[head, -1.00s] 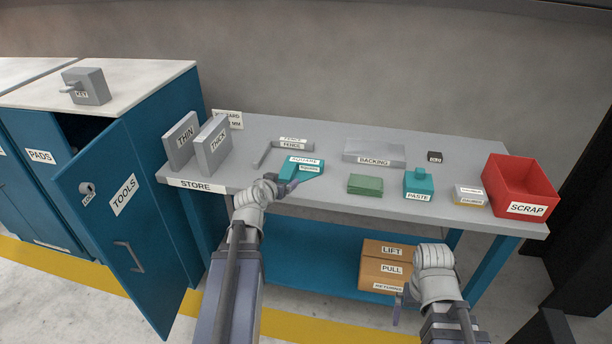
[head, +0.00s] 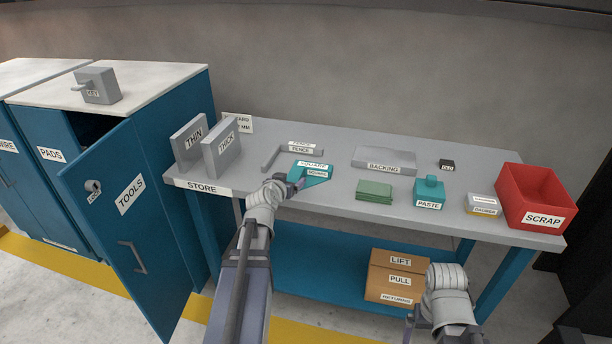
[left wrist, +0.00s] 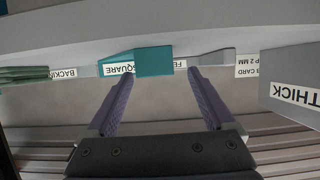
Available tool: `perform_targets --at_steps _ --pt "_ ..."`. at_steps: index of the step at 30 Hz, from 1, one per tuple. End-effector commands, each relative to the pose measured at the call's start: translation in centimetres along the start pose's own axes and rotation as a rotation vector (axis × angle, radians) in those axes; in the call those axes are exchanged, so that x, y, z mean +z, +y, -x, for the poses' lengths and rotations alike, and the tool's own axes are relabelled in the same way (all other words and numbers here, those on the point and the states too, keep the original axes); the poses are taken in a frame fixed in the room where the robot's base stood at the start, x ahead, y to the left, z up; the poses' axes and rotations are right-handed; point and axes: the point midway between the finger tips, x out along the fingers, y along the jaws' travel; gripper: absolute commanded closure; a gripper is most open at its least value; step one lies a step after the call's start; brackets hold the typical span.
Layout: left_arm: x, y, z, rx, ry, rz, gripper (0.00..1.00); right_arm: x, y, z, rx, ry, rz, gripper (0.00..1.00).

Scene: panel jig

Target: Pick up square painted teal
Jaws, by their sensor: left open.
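The teal square (head: 318,173), labelled SQUARE, lies on the grey bench top near its front edge, left of the middle. My left gripper (head: 292,186) is at its near left side, at the bench edge. In the left wrist view, which is upside down, the open left jaws (left wrist: 160,90) are empty. The square's teal block (left wrist: 154,62) shows beyond them, in line with the gap. Whether a finger touches it cannot be told. My right gripper (head: 410,322) hangs low in front of the bench; its jaws are too small to judge.
A grey FENCE (head: 300,149) lies just behind the square. Green pads (head: 374,190) and a teal PASTE pot (head: 429,192) stand to its right. THICK (head: 222,150) and THIN blocks stand left. A red SCRAP bin (head: 535,195) is far right. The TOOLS door (head: 130,220) hangs open at left.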

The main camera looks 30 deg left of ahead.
Motion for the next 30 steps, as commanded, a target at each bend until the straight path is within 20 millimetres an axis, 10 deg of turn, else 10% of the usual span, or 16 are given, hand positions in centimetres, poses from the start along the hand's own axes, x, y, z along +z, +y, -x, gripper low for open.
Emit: perform_targets --at_steps 19,30 --pt "-0.3 0.5 -5.0 -0.001 0.000 0.000 0.12 -0.1 -0.2 -1.6 0.000 0.000 0.000 0.00" --pt "-0.3 0.5 -5.0 -0.001 0.000 0.000 0.54 -0.1 -0.1 -1.6 0.000 0.000 0.000 0.00"
